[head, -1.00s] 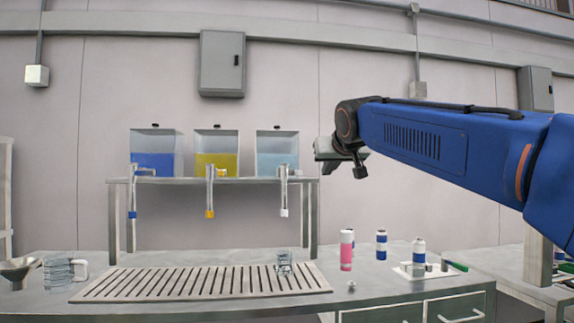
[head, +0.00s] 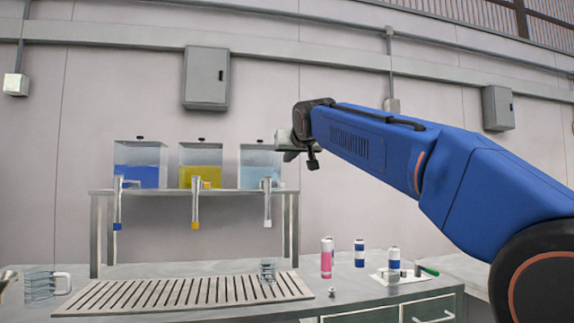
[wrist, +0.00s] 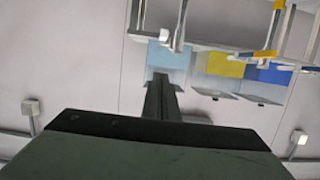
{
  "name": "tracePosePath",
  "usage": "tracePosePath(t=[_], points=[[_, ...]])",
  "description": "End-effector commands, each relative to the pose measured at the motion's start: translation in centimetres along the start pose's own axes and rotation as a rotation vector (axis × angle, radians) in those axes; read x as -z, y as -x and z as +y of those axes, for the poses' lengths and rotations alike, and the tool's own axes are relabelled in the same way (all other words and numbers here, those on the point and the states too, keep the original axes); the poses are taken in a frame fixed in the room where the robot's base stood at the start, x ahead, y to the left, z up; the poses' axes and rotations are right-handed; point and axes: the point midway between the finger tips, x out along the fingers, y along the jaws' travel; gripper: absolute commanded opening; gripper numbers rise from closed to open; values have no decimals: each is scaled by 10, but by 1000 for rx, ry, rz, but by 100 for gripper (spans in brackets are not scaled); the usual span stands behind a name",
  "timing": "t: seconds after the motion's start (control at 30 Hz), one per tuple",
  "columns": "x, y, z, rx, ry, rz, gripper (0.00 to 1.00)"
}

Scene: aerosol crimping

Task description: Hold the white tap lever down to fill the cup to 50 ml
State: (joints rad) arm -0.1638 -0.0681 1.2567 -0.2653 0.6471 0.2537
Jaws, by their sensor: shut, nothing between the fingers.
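The white-tipped tap (head: 267,205) hangs from the light blue tank (head: 257,172), the rightmost of three on the shelf. Its white end also shows in the wrist view (wrist: 166,36), where the scene appears upside down. The small clear cup (head: 267,270) stands on the slatted drain grate (head: 190,291), beneath that tap. My gripper (head: 288,155) is raised just right of the light blue tank in the head view. In the wrist view its fingers (wrist: 161,82) are together and empty, overlapping the light blue tank in the picture. No contact with the tap shows.
A yellow tank (head: 200,172) and a blue tank (head: 138,174) stand to the left, with their own taps. A clear jug (head: 40,286) is at the bench's left. A pink can (head: 326,258) and blue-and-white cans (head: 359,253) stand right of the grate.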

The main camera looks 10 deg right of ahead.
Motion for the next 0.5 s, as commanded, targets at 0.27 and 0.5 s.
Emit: tracePosePath(t=[0.27,0.5], points=[[-1,-47,0,-1,1,-2,0],[-1,-76,0,0,0,-2,0]])
